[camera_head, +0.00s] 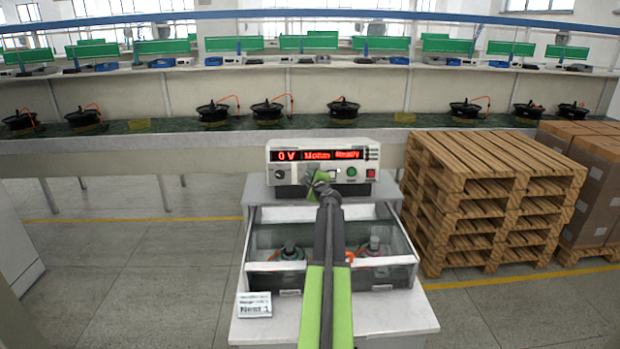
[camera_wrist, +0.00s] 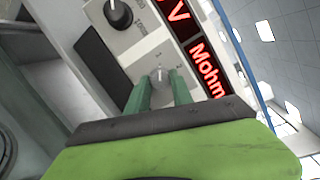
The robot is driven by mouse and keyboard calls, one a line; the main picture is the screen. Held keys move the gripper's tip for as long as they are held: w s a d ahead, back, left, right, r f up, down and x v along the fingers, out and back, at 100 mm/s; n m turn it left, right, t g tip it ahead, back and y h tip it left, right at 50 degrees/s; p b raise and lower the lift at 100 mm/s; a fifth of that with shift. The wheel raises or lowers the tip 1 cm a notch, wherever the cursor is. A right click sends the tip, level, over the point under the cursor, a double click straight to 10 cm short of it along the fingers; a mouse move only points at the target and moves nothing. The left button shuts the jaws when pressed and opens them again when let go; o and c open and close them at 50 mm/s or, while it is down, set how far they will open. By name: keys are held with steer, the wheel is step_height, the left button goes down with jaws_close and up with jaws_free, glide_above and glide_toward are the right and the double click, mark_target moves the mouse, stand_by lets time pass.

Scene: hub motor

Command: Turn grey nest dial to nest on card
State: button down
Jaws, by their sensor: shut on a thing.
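The grey nest dial (camera_wrist: 158,74) is a small knob on the tester's pale front panel, in the wrist view. My gripper (camera_wrist: 160,88) has its two green fingers at the dial, one on each side, shut on it. In the head view my gripper (camera_head: 318,182) reaches the tester (camera_head: 322,166) front and hides the dial. The tester's red display reads 0 V and Mohm. The card (camera_head: 255,305) stands at the front left of the bench and reads Nest 1.
A black knob (camera_wrist: 118,14) sits beside the dial on the panel. Below the tester is a clear-fronted box (camera_head: 262,277) with two motor nests inside. Stacked pallets (camera_head: 490,190) stand close on the right.

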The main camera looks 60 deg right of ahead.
steer(key=c, duration=1.1)
jaws_free()
steer(key=p+v, duration=0.2)
steer(key=v, duration=1.5)
steer(key=shift+s+a+r, duration=0.1)
steer(key=shift+s+r, duration=0.1)
steer(key=shift+s, duration=0.05)
